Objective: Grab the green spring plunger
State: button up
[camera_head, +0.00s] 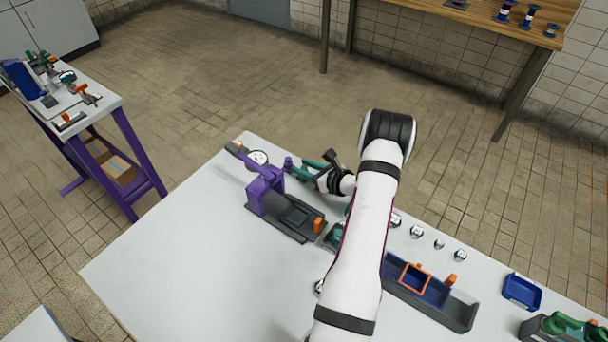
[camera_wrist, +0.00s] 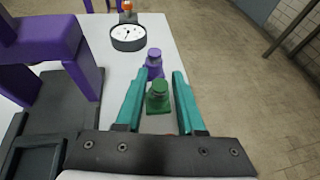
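In the wrist view, the green spring plunger (camera_wrist: 158,97) stands upright on the white table, with a knob on top and a square base. My gripper (camera_wrist: 160,76) is open, with one teal finger on either side of the plunger in the picture. I see narrow gaps between the fingers and the plunger. Whether the fingers are down at its height I cannot tell. In the head view, my gripper (camera_head: 312,166) is near the table's far edge, beside the purple fixture. I cannot make out the green plunger there.
A purple plunger (camera_wrist: 153,63) stands just beyond the green one. A dial gauge (camera_wrist: 128,37) is farther off. The purple fixture (camera_head: 267,190) is close on the left. Several small metal parts and a grey tray (camera_head: 455,312) lie to the right. The table's left front is clear.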

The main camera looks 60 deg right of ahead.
grip_shut()
